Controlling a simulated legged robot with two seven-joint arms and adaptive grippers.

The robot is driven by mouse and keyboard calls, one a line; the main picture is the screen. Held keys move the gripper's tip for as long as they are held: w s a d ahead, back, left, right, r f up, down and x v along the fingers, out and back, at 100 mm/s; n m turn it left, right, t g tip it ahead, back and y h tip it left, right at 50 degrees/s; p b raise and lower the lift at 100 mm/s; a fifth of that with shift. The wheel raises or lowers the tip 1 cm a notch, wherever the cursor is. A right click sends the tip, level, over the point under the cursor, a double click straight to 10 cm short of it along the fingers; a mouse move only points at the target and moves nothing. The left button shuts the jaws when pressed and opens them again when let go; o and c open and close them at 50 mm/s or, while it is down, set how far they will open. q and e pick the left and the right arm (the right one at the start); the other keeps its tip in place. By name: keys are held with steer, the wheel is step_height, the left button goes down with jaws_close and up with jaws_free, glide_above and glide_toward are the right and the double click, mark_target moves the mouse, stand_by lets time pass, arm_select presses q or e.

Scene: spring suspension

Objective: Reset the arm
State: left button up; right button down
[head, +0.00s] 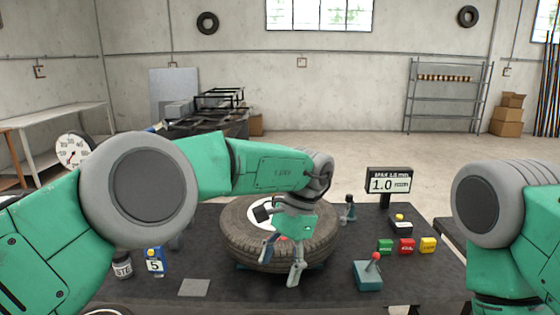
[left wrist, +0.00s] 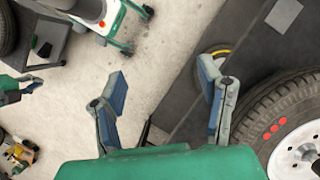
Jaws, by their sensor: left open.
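My left arm reaches in from the left over the dark table (head: 225,290). My left gripper (head: 280,272) hangs fingers down in front of the tyre (head: 237,243), with nothing between its fingers. In the left wrist view its two fingers (left wrist: 163,85) are spread apart, over the floor and near the table edge. The tyre, with a pale hub, also shows there at the right (left wrist: 258,122). My right arm stands at the right of the head view, its gripper out of frame. A small green and dark gripper-like part (left wrist: 25,85) at the left wrist view's left edge may be my right gripper.
A paste jar (head: 122,265) and blue box (head: 155,262) stand left. A grey plate (head: 194,288) lies in front.

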arm_select(q)
steer(key=w+a+f+m+t+y+b, duration=0.3)
steer(key=a+f+m+t+y+b, duration=0.35)
steer(key=a+f+m, duration=1.15)
steer(key=s+a+f+m+t+h+b, duration=0.15)
steer(key=a+f+m, duration=0.3)
steer(key=m, duration=0.45)
steer(key=s+a+f+m+t+b, duration=0.1)
steer(key=a+f+m+t+b, duration=0.15)
steer(key=f+m, duration=0.45)
steer(key=s+a+f+m+g+h+b, duration=0.1)
steer(key=s+f+m+h+b, duration=0.15)
steer(key=s+f+m, duration=0.4)
steer(key=s+a+f+m+h+b, duration=0.1)
steer(key=s+a+f+m+h, duration=0.2)
steer(key=s+m, duration=0.65)
steer(key=s+f+m+g+h+b, duration=0.3)
steer(key=s+m+g, duration=0.3)
steer(key=s+m, duration=0.7)
steer(key=s, duration=0.6)
steer(key=shift+d, duration=0.4)
steer(key=shift+w+f, duration=0.15)
